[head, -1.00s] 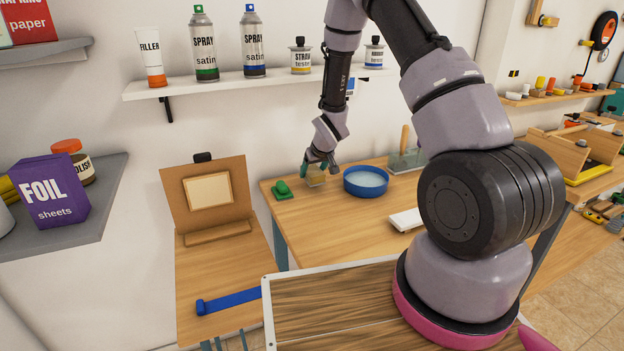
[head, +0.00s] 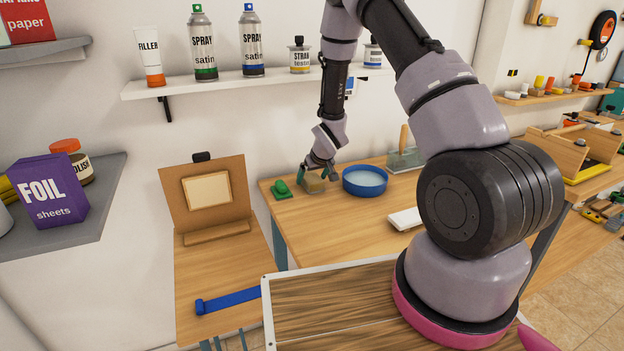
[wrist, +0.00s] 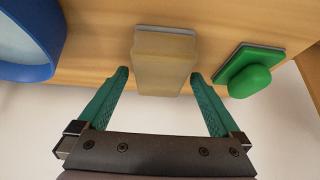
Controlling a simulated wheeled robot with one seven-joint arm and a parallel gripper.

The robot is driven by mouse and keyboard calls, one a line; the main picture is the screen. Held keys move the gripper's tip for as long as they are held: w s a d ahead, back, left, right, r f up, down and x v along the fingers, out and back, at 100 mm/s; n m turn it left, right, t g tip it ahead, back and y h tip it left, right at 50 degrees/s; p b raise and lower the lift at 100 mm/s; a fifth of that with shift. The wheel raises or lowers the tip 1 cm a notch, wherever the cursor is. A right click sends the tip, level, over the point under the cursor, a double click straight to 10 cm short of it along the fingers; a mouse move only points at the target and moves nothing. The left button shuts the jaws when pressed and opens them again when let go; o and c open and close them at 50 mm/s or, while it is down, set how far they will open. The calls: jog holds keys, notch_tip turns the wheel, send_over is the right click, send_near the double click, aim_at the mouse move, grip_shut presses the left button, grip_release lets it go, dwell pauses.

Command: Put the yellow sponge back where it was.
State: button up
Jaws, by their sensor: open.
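The yellow sponge (wrist: 165,62), a dull tan-yellow block, sits at the back of the wooden workbench with a grey edge showing along its far side. In the head view the sponge (head: 315,186) stands between the green piece and the blue bowl. My gripper (wrist: 160,76) is open, with one teal finger on each side of the sponge's near end. The left fingertip is slightly apart from it; the right one is very near, and I cannot tell if it touches. In the head view my gripper (head: 318,178) hangs just above the sponge. The sponge's underside is hidden.
A green knobbed piece (wrist: 250,72) on a grey-edged base lies close to the right of the sponge in the wrist view. The blue bowl (head: 366,181) of pale liquid is close on the other side. A white block (head: 405,219) lies farther forward. The bench front is clear.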

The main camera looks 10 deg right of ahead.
jog(key=s+d+r+m, duration=0.15)
jog(key=s+r, duration=0.35)
jog(key=r, duration=0.5)
jog(key=s+d+r+m, duration=0.1)
jog(key=s+d+r, duration=0.25)
jog(key=r, duration=0.65)
jog(key=s+d+r+m, duration=0.1)
jog(key=s+r, duration=0.4)
jog(key=r, duration=0.5)
jog(key=s+r+m, duration=0.1)
jog(key=s+r, duration=0.5)
jog(key=s, duration=0.4)
jog(key=s+r+m, duration=0.2)
jog(key=s+r, duration=0.4)
jog(key=s, duration=0.4)
jog(key=shift+s+a+r+t+y, duration=0.15)
jog(key=shift+s+r+t+y, duration=0.1)
jog(key=shift+r+t+y, duration=0.15)
